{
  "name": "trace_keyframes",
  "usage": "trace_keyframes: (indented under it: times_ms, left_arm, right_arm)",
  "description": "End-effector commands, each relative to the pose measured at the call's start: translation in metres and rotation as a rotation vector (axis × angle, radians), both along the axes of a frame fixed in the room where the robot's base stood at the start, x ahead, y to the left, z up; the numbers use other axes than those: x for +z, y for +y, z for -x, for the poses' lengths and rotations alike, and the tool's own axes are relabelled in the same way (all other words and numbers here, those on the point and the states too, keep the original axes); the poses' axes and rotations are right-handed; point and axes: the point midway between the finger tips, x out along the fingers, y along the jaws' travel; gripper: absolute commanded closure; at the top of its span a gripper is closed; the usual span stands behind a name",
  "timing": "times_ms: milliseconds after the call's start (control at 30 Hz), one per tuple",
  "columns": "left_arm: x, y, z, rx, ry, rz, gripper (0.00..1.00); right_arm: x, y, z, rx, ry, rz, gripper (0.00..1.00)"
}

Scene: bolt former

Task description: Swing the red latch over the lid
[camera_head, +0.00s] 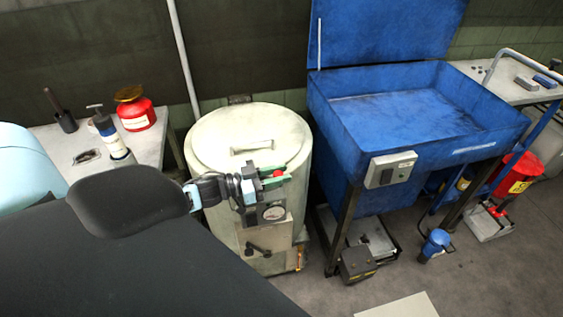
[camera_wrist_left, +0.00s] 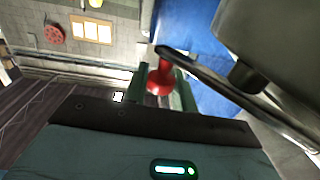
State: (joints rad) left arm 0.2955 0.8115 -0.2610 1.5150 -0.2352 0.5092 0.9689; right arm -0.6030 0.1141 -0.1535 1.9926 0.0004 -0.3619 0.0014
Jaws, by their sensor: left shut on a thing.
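The red latch (camera_head: 278,173) shows as a small red spot at the front rim of the round cream drum, between the green fingertips of my left gripper (camera_head: 270,178). In the left wrist view the red latch knob (camera_wrist_left: 160,78) sits between the two green fingers of my left gripper (camera_wrist_left: 160,88), which is shut on it. A dark bar runs from the knob to the lower right. The pale lid (camera_head: 250,135) lies on top of the drum, with a bar handle in its middle. The gripper hides part of the latch mount. My right gripper is in neither view.
A gauge and a panel with a black lever (camera_head: 258,249) are on the drum's front below my gripper. A blue wash basin (camera_head: 400,120) with an open lid stands close on the right. A side table (camera_head: 85,150) with a red can (camera_head: 136,112) stands at left.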

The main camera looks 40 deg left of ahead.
Motion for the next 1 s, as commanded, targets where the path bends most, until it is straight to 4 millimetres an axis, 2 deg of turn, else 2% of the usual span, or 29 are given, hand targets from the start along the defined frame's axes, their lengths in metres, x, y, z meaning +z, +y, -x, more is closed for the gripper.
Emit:
trace_keyframes:
  times_ms: [300,667,700,833,1000]
  left_arm:
    - [0.0,-0.001,0.004,-0.071,0.0,0.0,1.0]
    - [0.0,-0.001,0.004,-0.074,0.0,0.0,1.0]
    - [0.0,-0.001,0.004,-0.074,0.0,0.0,0.72]
    - [0.0,-0.001,0.004,-0.074,0.0,0.0,0.55]
    - [0.0,-0.001,0.004,-0.074,0.0,0.0,0.54]
  right_arm:
    - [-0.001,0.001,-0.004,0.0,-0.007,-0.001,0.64]
    - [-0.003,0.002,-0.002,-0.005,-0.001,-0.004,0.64]
    - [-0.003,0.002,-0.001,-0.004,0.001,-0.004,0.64]
    - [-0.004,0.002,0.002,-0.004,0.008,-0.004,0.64]
    - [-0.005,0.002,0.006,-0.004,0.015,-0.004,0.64]
